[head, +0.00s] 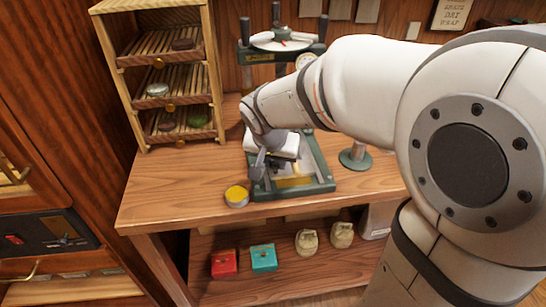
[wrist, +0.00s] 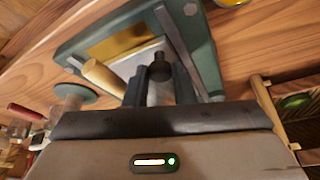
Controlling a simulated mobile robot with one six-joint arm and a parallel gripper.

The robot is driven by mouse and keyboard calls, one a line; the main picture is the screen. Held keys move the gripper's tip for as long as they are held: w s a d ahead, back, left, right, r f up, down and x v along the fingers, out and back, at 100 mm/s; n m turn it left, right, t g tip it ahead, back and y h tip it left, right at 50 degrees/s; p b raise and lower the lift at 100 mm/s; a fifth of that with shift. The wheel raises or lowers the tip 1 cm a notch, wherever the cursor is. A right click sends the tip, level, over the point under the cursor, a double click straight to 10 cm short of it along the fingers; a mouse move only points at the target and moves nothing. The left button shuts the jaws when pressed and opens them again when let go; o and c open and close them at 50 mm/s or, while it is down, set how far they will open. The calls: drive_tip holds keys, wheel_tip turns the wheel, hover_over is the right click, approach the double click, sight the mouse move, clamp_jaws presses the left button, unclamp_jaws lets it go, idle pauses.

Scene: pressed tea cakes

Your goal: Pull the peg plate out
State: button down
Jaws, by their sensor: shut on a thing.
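A tea press with a green base (head: 322,183) stands on the wooden bench. A brass-coloured surface (head: 296,183) shows inside its frame, also in the wrist view (wrist: 118,42). In the wrist view a grey metal plate, taken as the peg plate (wrist: 140,58), lies at the base, with a dark round knob (wrist: 160,70) in front of it. My gripper (wrist: 160,88) is shut on the knob, with a finger on each side. In the head view my gripper (head: 262,163) is over the left side of the press base. My wrist hides much of the press's middle.
A wooden rack (head: 152,60) with slatted trays stands at the back left. A yellow-topped tin (head: 237,196) is close to the press's front left corner. A green-footed stand (head: 356,157) is to the right. The bench's left front is clear.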

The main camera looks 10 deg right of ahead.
drive_tip(key=c, duration=1.5)
unclamp_jaws()
drive_tip(key=v, duration=0.8)
drive_tip(key=shift+p, duration=0.4)
